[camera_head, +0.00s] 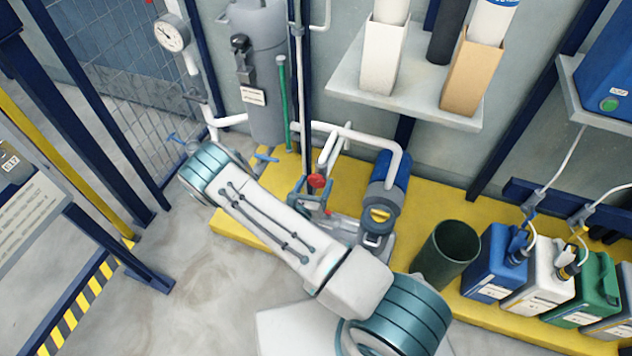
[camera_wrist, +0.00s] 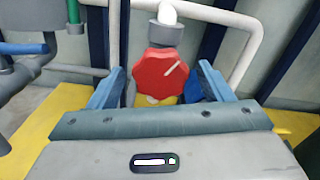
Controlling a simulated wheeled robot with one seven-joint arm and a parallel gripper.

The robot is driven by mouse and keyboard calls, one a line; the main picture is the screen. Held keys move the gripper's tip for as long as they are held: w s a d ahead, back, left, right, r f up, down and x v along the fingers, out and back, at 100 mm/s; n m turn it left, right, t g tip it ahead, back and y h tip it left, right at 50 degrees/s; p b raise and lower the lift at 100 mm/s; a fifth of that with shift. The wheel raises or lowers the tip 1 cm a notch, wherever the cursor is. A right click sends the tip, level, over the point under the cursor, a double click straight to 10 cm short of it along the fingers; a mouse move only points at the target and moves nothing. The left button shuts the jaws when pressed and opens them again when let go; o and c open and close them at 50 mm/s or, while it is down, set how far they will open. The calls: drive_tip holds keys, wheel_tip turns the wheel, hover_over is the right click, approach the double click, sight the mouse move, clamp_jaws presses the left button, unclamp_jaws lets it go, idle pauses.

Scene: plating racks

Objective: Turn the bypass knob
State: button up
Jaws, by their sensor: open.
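The bypass knob (camera_wrist: 162,76) is a red, lobed knob with a white line pointing to the upper right. It sits below a grey fitting on a white pipe in the wrist view. My gripper (camera_wrist: 156,78) is open, with one blue finger on each side of the knob and a gap on both sides. I cannot tell how deep the fingers reach around it. In the head view the red knob (camera_head: 317,181) shows beyond the end of my arm, among the pipes.
White pipes (camera_head: 350,132) and a blue pump (camera_head: 388,180) surround the knob. A grey cylinder (camera_head: 262,80) stands behind at left. A dark green bin (camera_head: 447,252) and several canisters (camera_head: 494,263) stand on the yellow platform (camera_head: 240,228) at right. Open floor lies at left.

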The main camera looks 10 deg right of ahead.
drive_tip(key=shift+x, duration=0.8)
drive_tip(key=c, duration=1)
drive_tip(key=shift+m, duration=0.3)
drive_tip(key=m, duration=0.3)
drive_tip(key=shift+p, duration=0.35)
drive_tip(key=shift+a+m, duration=0.1)
drive_tip(key=shift+m, duration=1.8)
